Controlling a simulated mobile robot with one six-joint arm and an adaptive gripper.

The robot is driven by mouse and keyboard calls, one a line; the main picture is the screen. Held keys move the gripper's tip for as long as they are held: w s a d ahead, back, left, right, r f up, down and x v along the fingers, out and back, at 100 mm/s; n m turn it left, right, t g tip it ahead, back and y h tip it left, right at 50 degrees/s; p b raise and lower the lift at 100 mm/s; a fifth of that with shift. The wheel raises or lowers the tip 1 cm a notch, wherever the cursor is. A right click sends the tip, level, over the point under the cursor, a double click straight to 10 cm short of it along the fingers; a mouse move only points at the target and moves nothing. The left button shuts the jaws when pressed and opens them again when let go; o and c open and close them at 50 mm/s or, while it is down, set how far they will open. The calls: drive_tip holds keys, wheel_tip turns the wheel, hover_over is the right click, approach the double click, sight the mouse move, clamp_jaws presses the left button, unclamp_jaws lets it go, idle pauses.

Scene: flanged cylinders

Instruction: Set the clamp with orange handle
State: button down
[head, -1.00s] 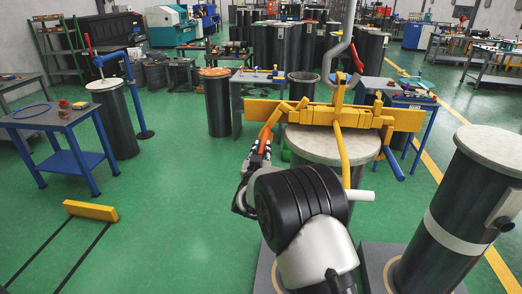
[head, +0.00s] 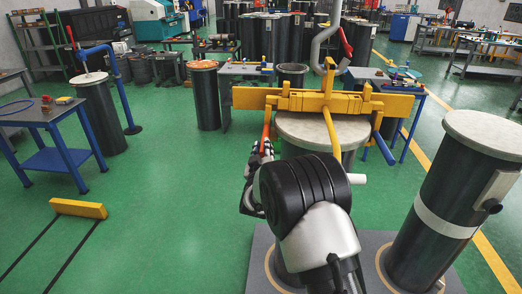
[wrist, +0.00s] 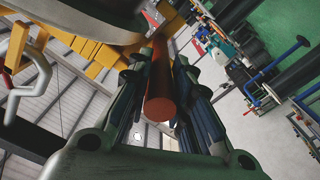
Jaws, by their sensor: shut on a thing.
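The yellow clamp (head: 350,103) is a long beam lying across the pale round lid (head: 300,128) of a dark flanged cylinder in the head view. It hangs from a grey hook (head: 318,48). Its orange handle (head: 266,128) points down at the left side of the beam. A blue handle (head: 385,149) sticks out at the right side. My gripper (head: 260,152) is shut around the orange handle. In the wrist view the round end of the orange handle (wrist: 160,106) shows between both fingers. My arm hides part of the cylinder.
A second dark cylinder (head: 455,190) with a white band stands close on the right. A blue-legged table (head: 40,125) and a yellow floor block (head: 78,208) are at left. The green floor between them and my arm is clear.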

drive_tip(key=shift+d+f, duration=0.45)
drive_tip(key=c, duration=1.7)
unclamp_jaws()
drive_tip(key=shift+o, duration=1.4)
drive_tip(key=shift+s+d, duration=0.1)
drive_tip(key=shift+s, duration=0.3)
drive_tip(key=s+a, duration=0.1)
drive_tip(key=s, duration=1)
drive_tip(key=shift+r, duration=0.3)
drive_tip(key=shift+s, duration=0.1)
